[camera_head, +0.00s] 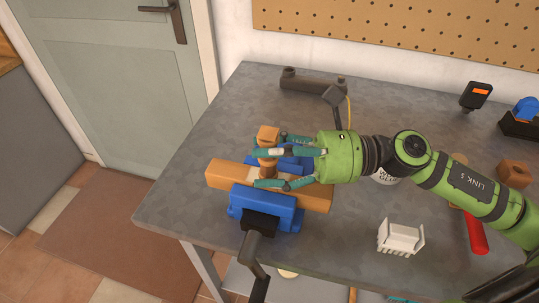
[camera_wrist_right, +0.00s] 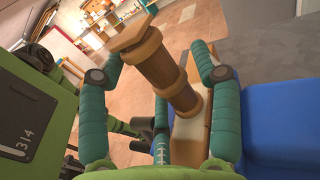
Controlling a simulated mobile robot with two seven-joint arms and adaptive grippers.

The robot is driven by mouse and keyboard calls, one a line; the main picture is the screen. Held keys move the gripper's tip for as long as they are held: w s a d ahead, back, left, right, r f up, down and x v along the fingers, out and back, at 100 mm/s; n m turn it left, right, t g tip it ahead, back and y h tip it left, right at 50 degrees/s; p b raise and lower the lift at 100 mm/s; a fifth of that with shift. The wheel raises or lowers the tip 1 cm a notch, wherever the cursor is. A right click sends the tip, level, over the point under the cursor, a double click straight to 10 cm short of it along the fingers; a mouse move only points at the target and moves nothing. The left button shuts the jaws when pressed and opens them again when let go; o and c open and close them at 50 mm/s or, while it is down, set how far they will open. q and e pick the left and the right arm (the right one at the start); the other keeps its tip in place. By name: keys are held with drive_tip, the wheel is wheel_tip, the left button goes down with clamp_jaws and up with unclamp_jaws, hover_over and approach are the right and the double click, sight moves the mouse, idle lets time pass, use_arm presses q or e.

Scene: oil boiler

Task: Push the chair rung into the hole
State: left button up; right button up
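The chair rung (camera_head: 268,148) is a turned brown wooden piece with a squarish top. It stands on the light wooden beam (camera_head: 228,174), which is clamped in the blue vise (camera_head: 262,205). Whether its lower end sits in the hole is hidden. My right gripper (camera_head: 262,168) reaches in from the right, with teal fingers on either side of the rung. In the right wrist view the rung (camera_wrist_right: 160,70) runs between the spread fingers, with a visible gap at the left finger. The gripper looks open around it. My left gripper is not in view.
The grey workbench (camera_head: 190,180) has free room at the left. A dark grey cylindrical tool (camera_head: 312,83) lies behind the vise. A white slotted holder (camera_head: 400,237), a red-handled tool (camera_head: 475,232) and a brown block (camera_head: 514,173) lie to the right. The vise handle (camera_head: 252,250) hangs over the front.

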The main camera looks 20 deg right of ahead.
idle(0.3)
drive_tip(key=shift+s+d+f, duration=0.1)
drive_tip(key=shift+d, duration=0.4)
drive_tip(key=v, duration=1.1)
